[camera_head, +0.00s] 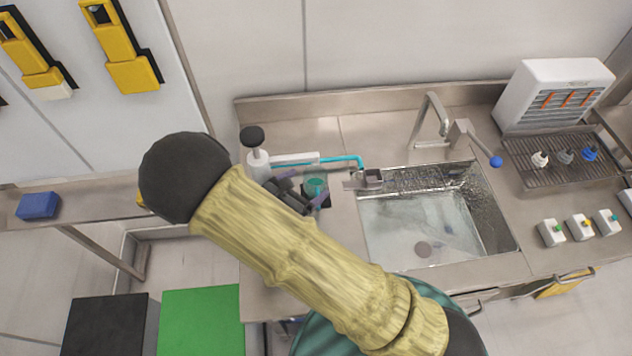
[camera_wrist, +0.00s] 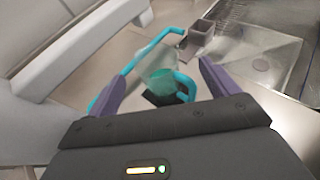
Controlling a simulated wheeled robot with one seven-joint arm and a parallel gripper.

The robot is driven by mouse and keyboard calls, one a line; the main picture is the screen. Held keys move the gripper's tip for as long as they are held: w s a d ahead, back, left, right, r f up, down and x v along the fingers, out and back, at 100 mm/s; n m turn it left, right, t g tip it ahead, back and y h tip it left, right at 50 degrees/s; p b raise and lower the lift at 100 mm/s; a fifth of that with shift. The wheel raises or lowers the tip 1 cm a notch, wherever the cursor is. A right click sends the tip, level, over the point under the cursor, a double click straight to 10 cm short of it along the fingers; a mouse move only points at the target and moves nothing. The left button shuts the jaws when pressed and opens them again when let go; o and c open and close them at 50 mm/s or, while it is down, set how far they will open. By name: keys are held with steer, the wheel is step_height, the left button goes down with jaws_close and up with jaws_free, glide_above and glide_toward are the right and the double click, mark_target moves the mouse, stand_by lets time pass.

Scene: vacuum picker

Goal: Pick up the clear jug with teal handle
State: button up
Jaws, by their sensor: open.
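The clear jug (camera_head: 316,184) stands on the counter left of the sink, mostly hidden in the head view by my arm and gripper. In the wrist view the jug (camera_wrist: 157,76) looks see-through and greenish, with a teal handle (camera_wrist: 187,86) curving on its right side. My gripper (camera_head: 303,188) is open, its purple fingers apart. In the wrist view the jug appears between the fingers of my gripper (camera_wrist: 160,88), with no clear contact. I cannot tell how far the fingertips are from it.
A teal bent tube (camera_head: 342,159) runs behind the jug. The sink (camera_head: 430,225) and its tap (camera_head: 430,120) are to the right. A drying rack (camera_head: 563,160) lies further right.

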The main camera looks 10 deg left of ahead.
mark_target(313, 177)
steer(key=shift+w+d+f, duration=0.1)
steer(key=shift+w+f, duration=0.05)
steer(key=shift+w, duration=0.1)
steer(key=shift+s, duration=0.1)
steer(key=p+x, duration=0.1)
steer(key=x, duration=0.1)
steer(key=p+x, duration=0.1)
steer(key=x, duration=0.2)
steer(key=shift+w+a+p, duration=0.2)
steer(key=shift+a+p, duration=0.05)
steer(key=shift+p, duration=0.05)
steer(key=shift+w, duration=0.15)
